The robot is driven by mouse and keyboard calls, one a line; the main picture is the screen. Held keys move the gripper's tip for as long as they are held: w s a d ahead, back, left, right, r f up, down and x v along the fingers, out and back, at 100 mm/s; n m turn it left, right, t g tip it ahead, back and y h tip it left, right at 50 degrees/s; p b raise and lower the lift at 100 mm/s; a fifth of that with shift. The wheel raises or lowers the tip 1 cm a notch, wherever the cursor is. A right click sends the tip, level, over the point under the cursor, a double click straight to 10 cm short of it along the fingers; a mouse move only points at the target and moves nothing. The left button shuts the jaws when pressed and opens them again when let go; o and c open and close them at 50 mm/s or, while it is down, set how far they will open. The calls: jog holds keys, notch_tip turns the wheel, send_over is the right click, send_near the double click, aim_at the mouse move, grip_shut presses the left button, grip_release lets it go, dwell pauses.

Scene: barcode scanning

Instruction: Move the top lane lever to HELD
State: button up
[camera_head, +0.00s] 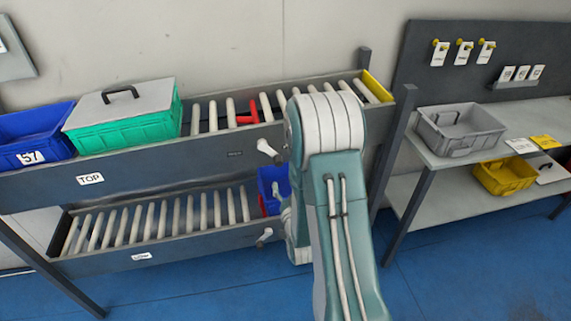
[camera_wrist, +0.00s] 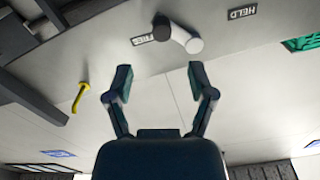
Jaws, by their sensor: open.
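The top lane lever (camera_head: 268,152) is a white-tipped handle on the front rail of the top lane (camera_head: 91,179), left of my arm in the head view. In the wrist view the lever (camera_wrist: 186,38) shows at the top, between the FREE label (camera_wrist: 144,40) beside its dark pivot and the HELD label (camera_wrist: 242,13) farther right. Its pale round end points partly toward the camera. My gripper (camera_wrist: 160,80) is open and empty, with its fingers apart from the lever, below it in the picture. My arm hides the gripper in the head view.
A green crate with a grey lid (camera_head: 124,116) and a blue crate (camera_head: 32,136) sit on the top lane. A red part (camera_head: 247,113) stands among its rollers. The lower lane has a similar lever (camera_head: 264,237) and a blue crate (camera_head: 272,188). A side bench (camera_head: 440,158) stands right.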

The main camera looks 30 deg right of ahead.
aim_at(279, 165)
jog(key=x, duration=1)
jog(key=shift+w, duration=0.35)
grip_shut()
